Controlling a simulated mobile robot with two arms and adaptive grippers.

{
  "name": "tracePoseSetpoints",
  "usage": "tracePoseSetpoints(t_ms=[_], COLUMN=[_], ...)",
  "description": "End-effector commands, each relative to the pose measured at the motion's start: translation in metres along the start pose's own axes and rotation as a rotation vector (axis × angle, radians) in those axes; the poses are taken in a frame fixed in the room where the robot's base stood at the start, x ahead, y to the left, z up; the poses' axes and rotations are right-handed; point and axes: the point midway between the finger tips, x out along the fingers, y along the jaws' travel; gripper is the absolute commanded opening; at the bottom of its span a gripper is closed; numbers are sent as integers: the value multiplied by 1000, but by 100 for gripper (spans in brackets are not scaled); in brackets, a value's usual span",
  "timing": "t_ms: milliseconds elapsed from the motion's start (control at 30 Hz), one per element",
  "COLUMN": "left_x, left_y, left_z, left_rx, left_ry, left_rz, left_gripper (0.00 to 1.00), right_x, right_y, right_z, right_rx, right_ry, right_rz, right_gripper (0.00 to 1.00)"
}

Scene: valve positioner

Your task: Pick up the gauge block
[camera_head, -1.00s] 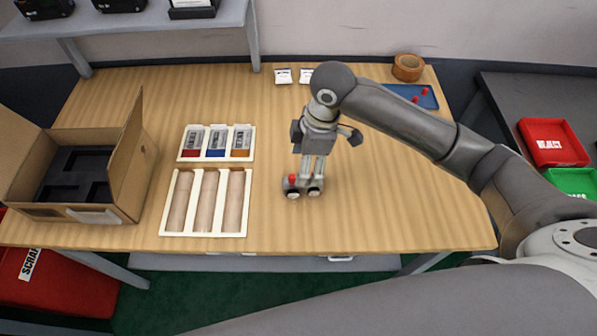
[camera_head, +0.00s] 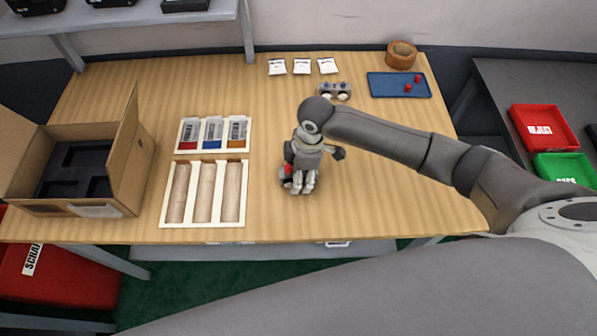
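A small grey block with two white round dials, which looks like a gauge block (camera_head: 334,91), lies at the back of the table beyond my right arm, clear of my gripper. My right gripper (camera_head: 303,185) points down over the middle of the table, right of the wooden-coloured tray. A small grey part with a red spot (camera_head: 287,171) shows at its left side, mostly hidden by the gripper. I cannot tell whether the fingers are shut on it. My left gripper is not in view.
A white tray (camera_head: 204,224) and a smaller tray with colour-labelled packs (camera_head: 213,149) stand left of my gripper. An open carton (camera_head: 130,165) is farther left. The front-right table is clear.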

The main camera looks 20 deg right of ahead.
Motion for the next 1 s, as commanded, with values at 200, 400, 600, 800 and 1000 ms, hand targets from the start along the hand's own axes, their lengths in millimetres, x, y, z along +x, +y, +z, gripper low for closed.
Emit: tracePoseSetpoints(t_ms=[200,400,600,800,1000], left_x=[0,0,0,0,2], left_y=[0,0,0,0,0], left_z=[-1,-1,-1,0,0], left_rx=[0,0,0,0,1], left_ry=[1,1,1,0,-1], left_rz=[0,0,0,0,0], left_gripper=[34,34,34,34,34], right_x=[1,1,1,0,-2], right_y=[0,0,0,1,1], right_z=[0,0,0,0,-1], right_rx=[0,0,1,0,0], right_ry=[0,0,0,2,3], right_rz=[1,1,0,2,3], right_gripper=[66,42,16,7,7])
